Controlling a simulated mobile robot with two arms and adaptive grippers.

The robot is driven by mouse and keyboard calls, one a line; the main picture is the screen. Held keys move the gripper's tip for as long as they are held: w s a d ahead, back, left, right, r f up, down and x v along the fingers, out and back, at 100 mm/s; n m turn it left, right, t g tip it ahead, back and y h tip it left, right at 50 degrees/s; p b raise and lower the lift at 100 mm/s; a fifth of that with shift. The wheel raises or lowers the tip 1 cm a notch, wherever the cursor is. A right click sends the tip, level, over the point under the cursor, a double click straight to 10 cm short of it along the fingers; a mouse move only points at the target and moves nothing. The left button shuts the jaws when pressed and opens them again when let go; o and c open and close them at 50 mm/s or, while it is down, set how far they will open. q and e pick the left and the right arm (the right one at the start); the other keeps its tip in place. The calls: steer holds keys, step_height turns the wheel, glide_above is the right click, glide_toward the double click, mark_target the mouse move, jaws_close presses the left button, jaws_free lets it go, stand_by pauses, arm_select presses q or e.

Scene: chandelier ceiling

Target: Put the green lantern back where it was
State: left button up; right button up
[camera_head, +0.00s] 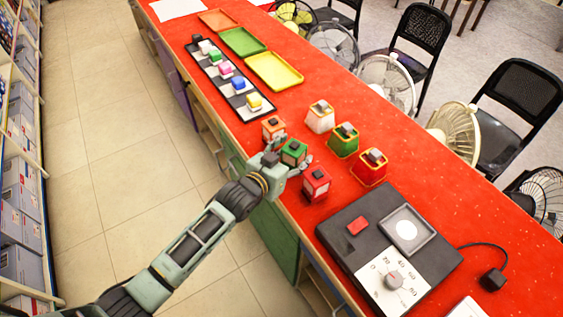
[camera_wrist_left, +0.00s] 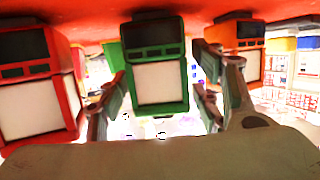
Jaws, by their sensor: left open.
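The green lantern (camera_head: 293,152), a small box with a dark top, stands on the red table (camera_head: 440,200) near its front edge, between an orange lantern (camera_head: 273,128) and a red lantern (camera_head: 316,184). My left gripper (camera_head: 290,157) is open, with a finger on each side of the green lantern. In the left wrist view, the green lantern (camera_wrist_left: 155,70) with its pale panel sits between the two spread fingers. I cannot tell whether the fingers touch it. My right gripper is not in view.
Behind stand white (camera_head: 320,118), green (camera_head: 343,142) and red (camera_head: 369,168) pieces with dark tops. A dial device (camera_head: 352,237) is at the near right. A black board (camera_head: 230,82) with coloured blocks and a yellow tray (camera_head: 274,71) lie farther off. Fans (camera_head: 455,128) line the far edge.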

arm_select(q)
steer(key=v, duration=1.1)
steer(key=shift+s+b, duration=0.2)
steer(key=shift+b, duration=0.15)
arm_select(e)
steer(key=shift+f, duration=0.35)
arm_select(q)
steer(key=shift+a+r, duration=0.1)
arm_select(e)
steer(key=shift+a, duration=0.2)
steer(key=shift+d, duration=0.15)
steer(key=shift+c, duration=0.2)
